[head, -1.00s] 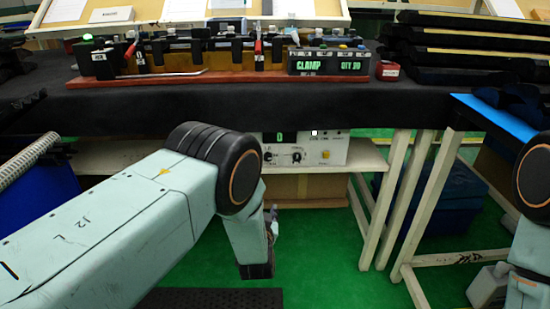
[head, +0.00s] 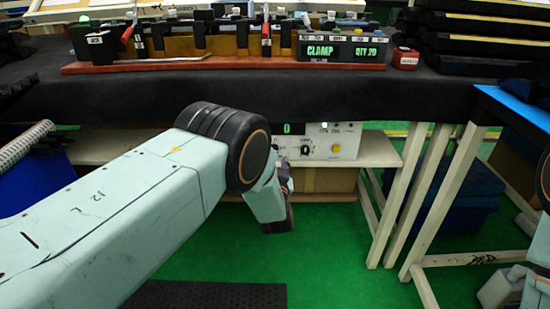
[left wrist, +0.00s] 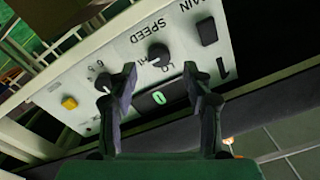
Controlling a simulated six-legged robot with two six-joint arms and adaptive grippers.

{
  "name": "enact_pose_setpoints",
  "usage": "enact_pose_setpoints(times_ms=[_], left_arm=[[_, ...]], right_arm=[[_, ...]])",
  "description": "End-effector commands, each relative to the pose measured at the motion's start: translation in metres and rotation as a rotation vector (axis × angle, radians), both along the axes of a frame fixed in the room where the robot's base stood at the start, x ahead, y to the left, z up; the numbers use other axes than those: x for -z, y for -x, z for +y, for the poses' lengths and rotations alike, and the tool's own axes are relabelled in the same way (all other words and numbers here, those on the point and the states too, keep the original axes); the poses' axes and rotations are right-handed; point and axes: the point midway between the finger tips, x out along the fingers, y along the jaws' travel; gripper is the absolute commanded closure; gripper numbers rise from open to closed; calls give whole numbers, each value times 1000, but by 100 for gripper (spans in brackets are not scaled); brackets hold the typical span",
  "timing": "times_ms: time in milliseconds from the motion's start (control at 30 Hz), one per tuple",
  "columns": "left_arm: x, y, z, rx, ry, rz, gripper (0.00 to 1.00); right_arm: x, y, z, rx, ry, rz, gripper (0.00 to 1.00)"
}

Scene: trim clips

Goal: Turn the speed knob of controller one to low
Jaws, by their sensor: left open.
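The controller (left wrist: 78,118) is a white panel, seen upside down in the left wrist view, marked 1 and with a lit green 0 on its display (left wrist: 158,97). Its black speed knob (left wrist: 158,53) sits beside the word SPEED; I cannot surely tell its pointer setting. My left gripper (left wrist: 160,70) is open, its two fingertips apart just in front of the panel and on either side of the knob's line; no contact is clear. In the head view the controller (head: 344,142) is under the bench, partly behind my left arm. My right gripper is out of view.
A second black knob (left wrist: 104,83), a yellow button (left wrist: 69,103) and a black switch (left wrist: 207,32) share the panel. The black-covered bench (head: 300,104) overhangs the controller, which stands on a pale shelf (head: 380,152). Pale table legs (head: 405,195) stand to its right.

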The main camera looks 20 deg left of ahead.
Motion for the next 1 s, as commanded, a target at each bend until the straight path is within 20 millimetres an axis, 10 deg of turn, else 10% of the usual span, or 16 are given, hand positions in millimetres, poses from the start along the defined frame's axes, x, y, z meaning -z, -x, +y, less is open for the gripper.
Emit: enact_pose_setpoints(times_ms=[633,1000], left_arm=[[0,-37,10,2,0,1,51],[0,-36,10,2,0,1,82]], right_arm=[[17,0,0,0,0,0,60],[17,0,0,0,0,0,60]])
